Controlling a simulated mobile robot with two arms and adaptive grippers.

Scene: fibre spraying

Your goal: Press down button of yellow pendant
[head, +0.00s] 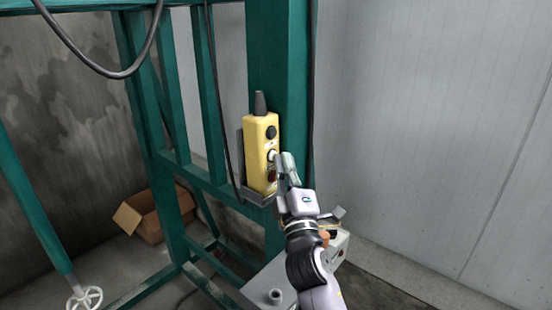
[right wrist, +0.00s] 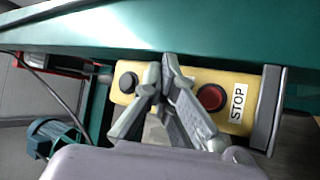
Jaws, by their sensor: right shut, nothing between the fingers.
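The yellow pendant (head: 257,165) hangs upright in a grey holder on a green post. Its face has a dark upper button (head: 271,132), a middle button (head: 272,155) with a white patch, and a red lower button (head: 272,176). In the right wrist view the pendant (right wrist: 192,77) lies sideways, with a black button (right wrist: 128,82) left of my fingers and the red button (right wrist: 211,97) beside a STOP label. My right gripper (head: 283,160) is shut and empty, its tips at the pendant's face near the middle button, which they hide in the wrist view (right wrist: 165,72). I cannot tell whether they touch. My left gripper is out of view.
The green frame (head: 285,60) stands around the pendant, with a black cable (head: 225,110) hanging beside it. A grey box (head: 265,290) is below my right arm. An open cardboard box (head: 152,215) sits on the floor at left.

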